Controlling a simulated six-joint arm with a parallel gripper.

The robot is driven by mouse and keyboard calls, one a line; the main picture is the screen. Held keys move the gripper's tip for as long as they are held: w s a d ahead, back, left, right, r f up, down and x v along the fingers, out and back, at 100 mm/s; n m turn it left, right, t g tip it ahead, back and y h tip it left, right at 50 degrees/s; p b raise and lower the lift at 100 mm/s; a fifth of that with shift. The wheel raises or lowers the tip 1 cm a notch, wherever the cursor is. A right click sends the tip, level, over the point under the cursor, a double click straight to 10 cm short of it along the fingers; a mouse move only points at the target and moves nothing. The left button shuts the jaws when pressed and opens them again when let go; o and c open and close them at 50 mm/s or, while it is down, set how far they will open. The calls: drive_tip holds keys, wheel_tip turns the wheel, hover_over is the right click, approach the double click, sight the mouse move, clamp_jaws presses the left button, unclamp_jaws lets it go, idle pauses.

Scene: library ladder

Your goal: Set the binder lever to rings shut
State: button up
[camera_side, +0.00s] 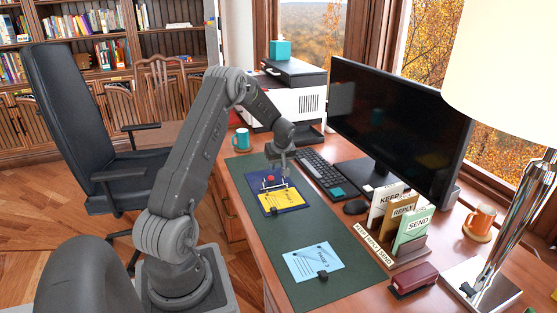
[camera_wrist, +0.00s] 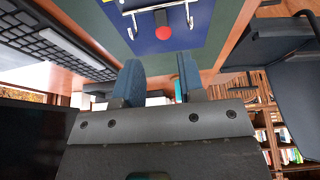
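The blue binder (camera_side: 261,188) lies open-faced on the green desk mat, with a yellow sheet (camera_side: 280,199) on it. Its metal ring mechanism (camera_wrist: 158,9) shows at the top of the wrist view, with curved metal ends at both sides. The lever's red knob (camera_wrist: 163,32) sits between them; it also shows in the side view (camera_side: 270,178). I cannot tell whether the rings are open or shut. My gripper (camera_wrist: 158,80) is open and empty, its two blue fingertips apart. In the side view my gripper (camera_side: 282,160) is above the binder's far end, close to the knob but apart from it.
A keyboard (camera_side: 324,172) and mouse (camera_side: 355,207) lie right of the mat. A teal mug (camera_side: 242,139) stands behind the binder. A light-blue sheet (camera_side: 312,262) with a black clip lies on the near mat. A card sorter (camera_side: 405,251) stands at right. Mat between the sheets is clear.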

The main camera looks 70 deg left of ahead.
drive_tip(key=shift+v, duration=1.55)
drive_tip(key=h, duration=0.4)
hover_over(271, 178)
wheel_tip(271, 178, down, 13)
drive_tip(key=shift+d+r, duration=0.1)
drive_tip(key=shift+r, duration=0.05)
drive_tip(key=c, duration=0.6)
drive_tip(key=shift+c, duration=0.2)
